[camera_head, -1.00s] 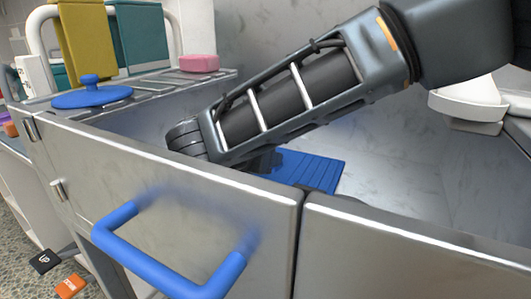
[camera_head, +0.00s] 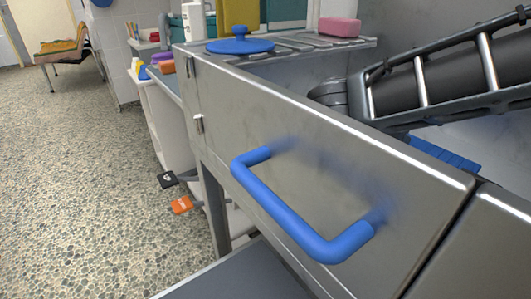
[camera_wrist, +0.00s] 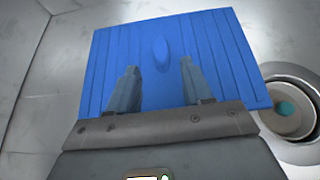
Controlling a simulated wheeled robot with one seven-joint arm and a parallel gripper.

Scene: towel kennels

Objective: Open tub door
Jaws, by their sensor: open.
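The tub door (camera_head: 225,110) is a steel panel at the front of the metal tub, with a blue bar handle (camera_head: 290,218) on its outer face. Hinges show on its left edge, and a narrow seam at its right end parts it from the neighbouring panel; it looks shut. My arm reaches over the door into the tub in the head view, where my gripper is hidden. In the wrist view my gripper (camera_wrist: 160,88) is open and empty, its fingers pointing over a blue ribbed mat (camera_wrist: 160,55) in the tub. It is apart from the handle.
A blue lid (camera_head: 240,45) and pink soap (camera_head: 339,27) lie on the ledge behind the door. A round drain (camera_wrist: 290,108) is beside the mat. Black and orange pedals (camera_head: 181,204) stick out low at the left. The speckled floor (camera_head: 85,170) at left is open.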

